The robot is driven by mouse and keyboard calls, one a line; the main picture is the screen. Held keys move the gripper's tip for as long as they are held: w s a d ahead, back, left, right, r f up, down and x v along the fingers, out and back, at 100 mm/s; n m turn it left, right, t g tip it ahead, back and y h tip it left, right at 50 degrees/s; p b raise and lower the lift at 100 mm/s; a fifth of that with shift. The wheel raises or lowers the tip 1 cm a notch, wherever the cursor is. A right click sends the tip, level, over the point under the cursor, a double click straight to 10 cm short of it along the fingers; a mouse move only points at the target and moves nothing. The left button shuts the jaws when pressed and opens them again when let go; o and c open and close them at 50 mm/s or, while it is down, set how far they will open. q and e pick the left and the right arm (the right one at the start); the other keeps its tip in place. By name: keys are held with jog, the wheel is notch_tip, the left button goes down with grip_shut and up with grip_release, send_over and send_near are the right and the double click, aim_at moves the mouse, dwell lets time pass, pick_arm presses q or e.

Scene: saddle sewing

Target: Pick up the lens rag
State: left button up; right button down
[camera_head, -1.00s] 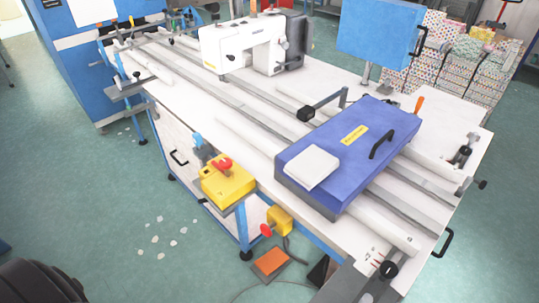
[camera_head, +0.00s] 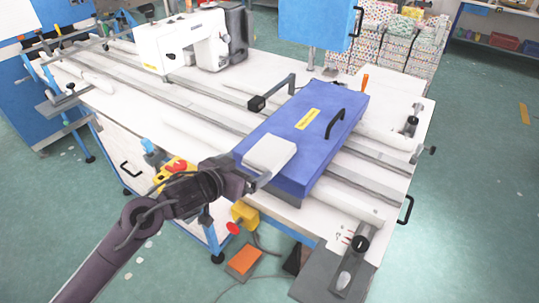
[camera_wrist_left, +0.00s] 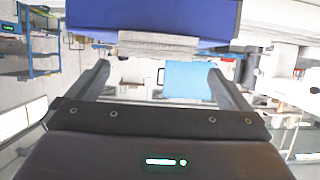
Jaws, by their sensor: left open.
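The lens rag appears to be the white folded cloth (camera_head: 270,151) lying on the near left end of the blue case (camera_head: 318,130). In the left wrist view the pale rag (camera_wrist_left: 158,45) lies against the blue case (camera_wrist_left: 150,14), ahead of my fingers. My left gripper (camera_head: 256,183) is at the near left edge of the case, just short of the rag. In the wrist view the left gripper (camera_wrist_left: 158,72) has its two fingers spread wide with nothing between them. My right gripper is not in view.
The case rests on rails across a white worktable (camera_head: 205,150). A white sewing machine (camera_head: 180,40) stands behind. A black-handled bar (camera_head: 270,95) is beside the case. A yellow box with a red knob (camera_head: 176,168) sits partly behind my left arm.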

aim_at(260, 160)
pick_arm(q)
jog(key=x, duration=0.3)
jog(key=p+x, duration=0.1)
jog(key=x, duration=0.2)
jog(key=shift+d+r+p, duration=0.15)
jog(key=shift+d+p, duration=0.15)
jog(key=shift+d, duration=0.05)
jog(key=shift+w+d+f, duration=0.35)
jog(key=shift+w, duration=0.15)
jog(key=shift+c, duration=0.4)
jog(key=c, duration=0.7)
jog(key=shift+r, duration=0.1)
